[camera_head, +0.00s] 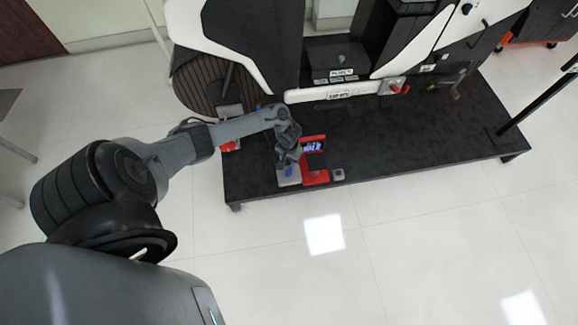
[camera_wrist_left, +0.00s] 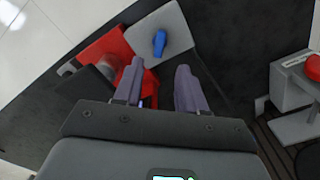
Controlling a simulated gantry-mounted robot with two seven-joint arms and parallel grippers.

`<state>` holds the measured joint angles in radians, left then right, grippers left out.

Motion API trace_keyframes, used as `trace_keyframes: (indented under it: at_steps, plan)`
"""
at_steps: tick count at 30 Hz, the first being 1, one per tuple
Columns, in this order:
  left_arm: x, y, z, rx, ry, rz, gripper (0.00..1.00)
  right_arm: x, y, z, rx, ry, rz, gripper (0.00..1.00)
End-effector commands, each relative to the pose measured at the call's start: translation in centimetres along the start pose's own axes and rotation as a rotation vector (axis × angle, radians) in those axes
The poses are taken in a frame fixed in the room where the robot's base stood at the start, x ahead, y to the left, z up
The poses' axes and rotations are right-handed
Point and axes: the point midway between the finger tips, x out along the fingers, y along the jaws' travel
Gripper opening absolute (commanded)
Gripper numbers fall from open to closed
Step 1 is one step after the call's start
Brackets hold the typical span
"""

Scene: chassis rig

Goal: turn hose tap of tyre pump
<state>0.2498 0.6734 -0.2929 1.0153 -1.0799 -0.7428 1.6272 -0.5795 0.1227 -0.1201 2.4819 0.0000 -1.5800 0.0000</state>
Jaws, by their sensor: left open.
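The tyre pump (camera_head: 320,176) is a red unit with a dark display, on the black platform; it also shows in the left wrist view (camera_wrist_left: 98,47). Beside it lies a light grey plate (camera_wrist_left: 178,24) with a small blue tap (camera_wrist_left: 160,43) on it. In the head view the blue tap (camera_head: 288,171) shows just below my left gripper (camera_head: 285,158). In the left wrist view my left gripper (camera_wrist_left: 159,66) is open and empty, its two fingers apart, with the blue tap beyond their tips. I see no contact. My right gripper is not in view.
The black platform (camera_head: 400,150) carries a white and black machine (camera_head: 330,92) behind the pump. A grey block with a red knob (camera_wrist_left: 295,85) stands at the right of the left wrist view. A small grey block (camera_head: 338,175) sits right of the pump. The tiled floor in front is clear.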

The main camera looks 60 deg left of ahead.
Motion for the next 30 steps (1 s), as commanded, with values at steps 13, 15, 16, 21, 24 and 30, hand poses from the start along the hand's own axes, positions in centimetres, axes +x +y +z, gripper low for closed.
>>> trace_keyframes:
  at_steps: [13, 15, 16, 21, 24, 30]
  plan:
    - [7.1, 0.0, 0.0, 0.001, -0.001, 0.000, 0.40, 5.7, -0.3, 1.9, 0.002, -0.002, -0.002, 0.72]
    - [7.6, 0.0, 0.0, 0.001, -0.001, 0.000, 0.40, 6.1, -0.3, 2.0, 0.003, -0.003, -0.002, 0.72]
    - [7.8, 0.0, 0.0, 0.001, -0.001, 0.000, 0.40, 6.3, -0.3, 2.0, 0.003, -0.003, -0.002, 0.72]
    - [8.2, 0.0, 0.0, 0.000, 0.000, 0.000, 0.40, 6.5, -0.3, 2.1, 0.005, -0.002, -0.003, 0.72]
    - [8.2, 0.0, 0.0, 0.000, 0.000, 0.000, 0.40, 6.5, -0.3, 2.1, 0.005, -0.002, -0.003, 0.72]
    - [8.1, 0.0, 0.0, 0.000, 0.000, 0.000, 0.30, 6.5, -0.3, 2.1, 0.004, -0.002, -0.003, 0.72]
